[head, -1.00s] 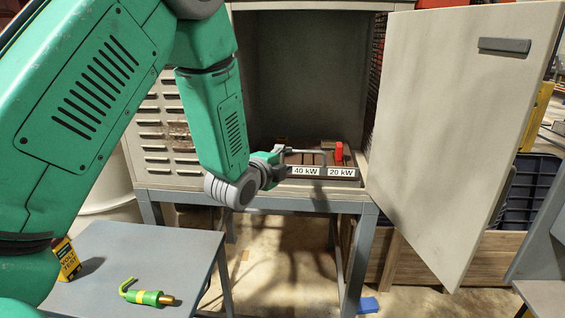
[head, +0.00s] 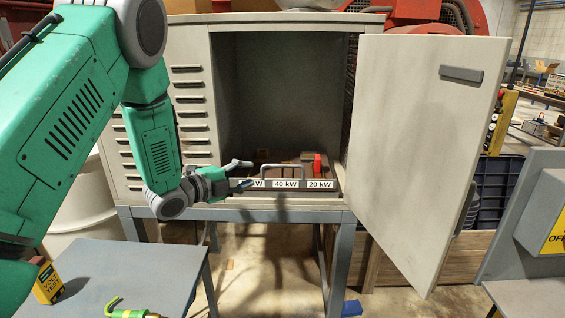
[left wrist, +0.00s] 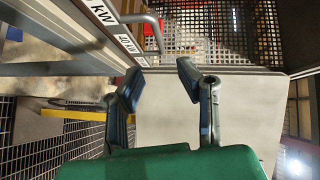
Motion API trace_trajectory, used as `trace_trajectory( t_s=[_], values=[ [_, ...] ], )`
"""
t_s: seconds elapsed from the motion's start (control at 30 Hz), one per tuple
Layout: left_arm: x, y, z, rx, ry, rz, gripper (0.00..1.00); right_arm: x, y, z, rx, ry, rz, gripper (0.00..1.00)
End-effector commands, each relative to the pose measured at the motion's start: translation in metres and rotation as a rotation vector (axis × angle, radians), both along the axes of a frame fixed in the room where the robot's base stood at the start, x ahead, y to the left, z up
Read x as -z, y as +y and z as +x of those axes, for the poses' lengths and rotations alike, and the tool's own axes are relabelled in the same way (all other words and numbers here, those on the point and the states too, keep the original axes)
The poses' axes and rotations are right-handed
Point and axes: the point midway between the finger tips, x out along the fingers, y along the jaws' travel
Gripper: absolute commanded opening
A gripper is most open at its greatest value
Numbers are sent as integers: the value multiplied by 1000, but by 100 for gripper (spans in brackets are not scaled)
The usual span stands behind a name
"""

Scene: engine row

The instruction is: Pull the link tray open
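The link tray (head: 325,194) sits low inside the open grey cabinet. Its front strip has white labels reading "40 kW" and "20 kW", with another partly hidden by my gripper. A grey bar handle (head: 284,167) stands at its front; it also shows in the left wrist view (left wrist: 156,30). A red block (head: 317,164) is on the tray's right part. My left gripper (head: 243,174) is open and empty, just left of the handle and not around it. In the left wrist view its spread fingers (left wrist: 161,78) have nothing between them. My right gripper is out of view.
The cabinet door (head: 420,150) stands swung open at the right. A grey side table (head: 130,275) at the lower left holds a yellow tester box (head: 47,284) and a green-yellow handled tool (head: 130,312). Floor in front of the cabinet looks clear.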

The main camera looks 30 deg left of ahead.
Motion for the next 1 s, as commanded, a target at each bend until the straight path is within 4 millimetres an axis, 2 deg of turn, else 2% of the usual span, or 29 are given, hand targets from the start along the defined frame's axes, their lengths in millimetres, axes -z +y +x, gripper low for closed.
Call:
trace_trajectory(
  t_s=[0.17, 0.27, 0.7, 0.83, 1.0],
  values=[
    [4, 2, 2, 40, 7, -5, 31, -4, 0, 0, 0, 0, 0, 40],
    [5, -2, 16, 40, 7, -4, 31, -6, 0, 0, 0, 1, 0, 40],
    [17, -23, 101, 38, 6, -4, 31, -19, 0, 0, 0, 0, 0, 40],
    [19, -27, 117, 37, 6, -6, 31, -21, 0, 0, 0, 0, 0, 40],
    [20, -29, 127, 37, 6, -5, 31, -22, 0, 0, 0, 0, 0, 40]
  ],
)
